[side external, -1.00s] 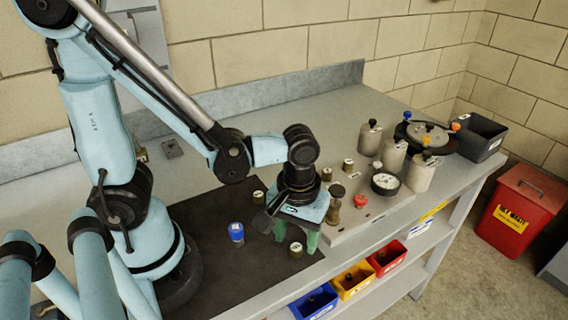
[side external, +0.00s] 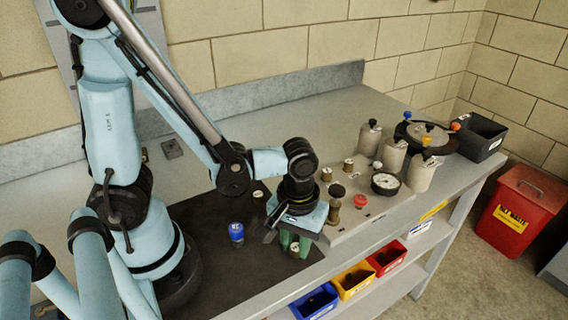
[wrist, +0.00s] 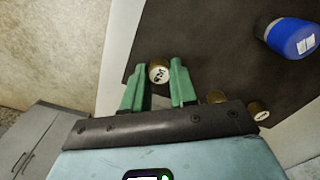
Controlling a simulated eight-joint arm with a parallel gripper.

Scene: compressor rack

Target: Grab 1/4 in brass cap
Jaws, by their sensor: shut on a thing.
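My gripper (side external: 294,244), with green fingers, is low over the dark mat and shut on a small brass cap (side external: 295,252). In the wrist view the brass cap (wrist: 159,73) sits between the fingertips of my gripper (wrist: 160,76), with its pale labelled top facing the camera. The label is too small to read surely. The cap appears to be still at mat level. Another brass cap (side external: 258,194) stands farther back on the mat. Two more brass caps, a left one (side external: 326,174) and a right one (side external: 348,164), stand on the grey plate.
A blue-topped fitting (side external: 236,234) stands left of my gripper; it also shows in the wrist view (wrist: 290,38). A red knob (side external: 360,201), a brass valve (side external: 334,212) and a gauge (side external: 385,183) are to the right. Blue (side external: 315,302), yellow (side external: 353,281) and red (side external: 387,257) bins sit below the bench.

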